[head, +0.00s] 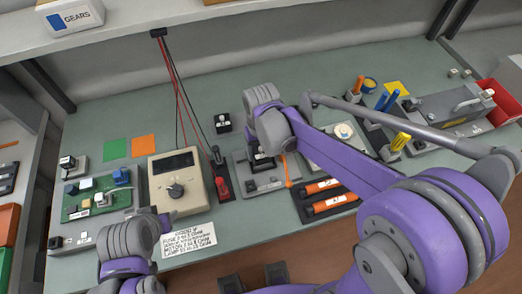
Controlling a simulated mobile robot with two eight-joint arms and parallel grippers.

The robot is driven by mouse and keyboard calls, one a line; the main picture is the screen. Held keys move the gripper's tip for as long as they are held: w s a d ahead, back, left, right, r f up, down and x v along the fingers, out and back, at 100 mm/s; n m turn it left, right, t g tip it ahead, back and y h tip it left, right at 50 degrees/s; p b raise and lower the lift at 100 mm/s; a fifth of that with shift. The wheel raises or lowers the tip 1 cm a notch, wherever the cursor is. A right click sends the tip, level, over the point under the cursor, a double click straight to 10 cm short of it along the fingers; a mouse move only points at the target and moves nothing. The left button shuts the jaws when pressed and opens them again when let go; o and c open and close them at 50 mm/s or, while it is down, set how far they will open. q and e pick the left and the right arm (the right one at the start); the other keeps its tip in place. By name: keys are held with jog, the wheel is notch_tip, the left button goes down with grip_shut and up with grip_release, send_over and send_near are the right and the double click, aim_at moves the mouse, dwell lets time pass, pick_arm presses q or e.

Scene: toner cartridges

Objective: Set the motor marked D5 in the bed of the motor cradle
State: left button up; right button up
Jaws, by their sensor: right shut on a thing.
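My right gripper (262,159) is over a grey fixture plate (243,178) at the middle of the bench, in the head view. It is shut on a small dark part, mostly hidden under my wrist; no D5 marking is readable. The plate may be the motor cradle, but its bed is covered by the gripper, so I cannot tell whether the part touches it. A small black block with a pale top (223,123) stands apart behind the plate. My left arm is at the lower left; its gripper (163,222) is barely visible and its jaws cannot be made out.
A beige meter (178,210) with red and black leads stands left of the plate, beside a green circuit board (98,194). A printed card (188,239) lies in front. A black tray (327,203) with orange cylinders and a grey toolbox-like unit (450,107) are to the right.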

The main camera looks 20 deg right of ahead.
jog(key=shift+f+b, duration=0.4)
jog(key=shift+b, duration=0.15)
dwell(4.4)
jog(key=shift+r, duration=0.15)
dwell(0.3)
jog(key=o, duration=1.4)
jog(key=shift+o, duration=0.2)
notch_tip(320, 180, up, 11)
jog(key=shift+f+p, duration=0.1)
jog(key=shift+p, duration=0.4)
jog(key=shift+s, duration=0.1)
